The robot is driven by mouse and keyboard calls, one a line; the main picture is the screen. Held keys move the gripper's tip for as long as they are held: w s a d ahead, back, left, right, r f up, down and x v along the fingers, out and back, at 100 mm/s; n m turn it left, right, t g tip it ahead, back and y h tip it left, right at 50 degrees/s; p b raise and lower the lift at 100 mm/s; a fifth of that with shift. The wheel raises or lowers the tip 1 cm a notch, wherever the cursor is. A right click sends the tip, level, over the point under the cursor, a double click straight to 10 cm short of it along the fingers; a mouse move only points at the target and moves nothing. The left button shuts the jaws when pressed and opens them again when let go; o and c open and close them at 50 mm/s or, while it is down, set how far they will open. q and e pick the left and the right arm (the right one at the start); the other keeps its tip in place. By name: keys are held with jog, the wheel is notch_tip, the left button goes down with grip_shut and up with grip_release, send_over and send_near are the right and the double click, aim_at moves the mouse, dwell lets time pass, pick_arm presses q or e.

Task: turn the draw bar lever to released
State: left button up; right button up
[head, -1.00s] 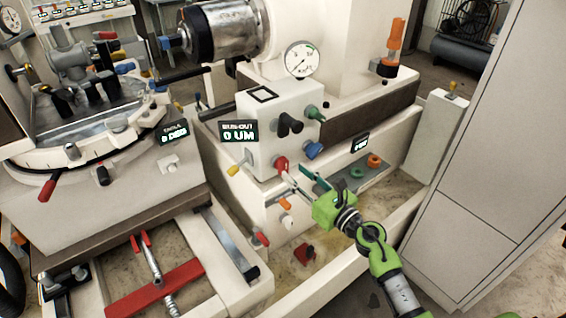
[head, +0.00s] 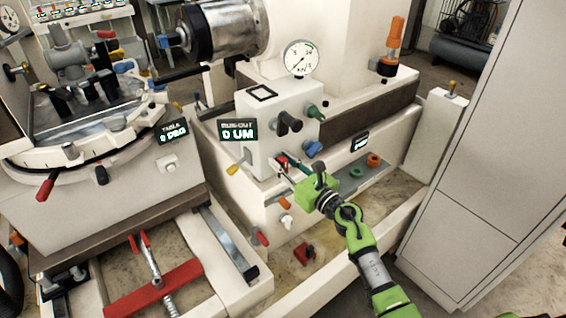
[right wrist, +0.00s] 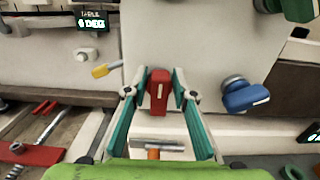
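A red lever (right wrist: 158,90) with a white mark sits low on the front of the white control box (head: 280,105). In the head view it is largely hidden by my fingers. No label naming the draw bar lever is readable. My right gripper (right wrist: 159,86) is open, its green fingers standing on both sides of the red lever with narrow gaps. In the head view the right gripper (head: 284,167) reaches the box from the lower right. My left gripper is not in view.
A yellow lever (right wrist: 106,69) is left of the red one and a blue knob (right wrist: 245,94) right of it. An orange lever (right wrist: 153,154) is below. Black (head: 289,123) and green (head: 316,112) knobs sit higher on the box. A run-out display (head: 238,130) is beside it.

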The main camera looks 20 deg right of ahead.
jog(key=shift+m+p, duration=0.3)
jog(key=shift+m, duration=0.2)
jog(key=m, duration=0.1)
jog(key=m+p, duration=0.1)
jog(key=shift+d+m, duration=0.25)
jog(key=shift+m, duration=0.15)
jog(key=m, duration=0.2)
jog(key=m+p, duration=0.1)
jog(key=m, duration=0.2)
jog(key=shift+w+d+f+m, duration=0.15)
jog(key=shift+d+f+m, duration=0.1)
jog(key=shift+f+m, duration=0.05)
jog(key=m, duration=0.1)
jog(key=m+p, duration=0.1)
jog(key=m, duration=0.2)
jog(key=shift+d+f, duration=0.1)
jog(key=shift+f, duration=0.15)
jog(key=m, duration=0.2)
jog(key=m+p, duration=0.1)
jog(key=m, duration=0.1)
jog(key=shift+f, duration=0.3)
jog(key=shift+m, duration=0.4)
jog(key=o, duration=0.8)
jog(key=shift+o, duration=0.2)
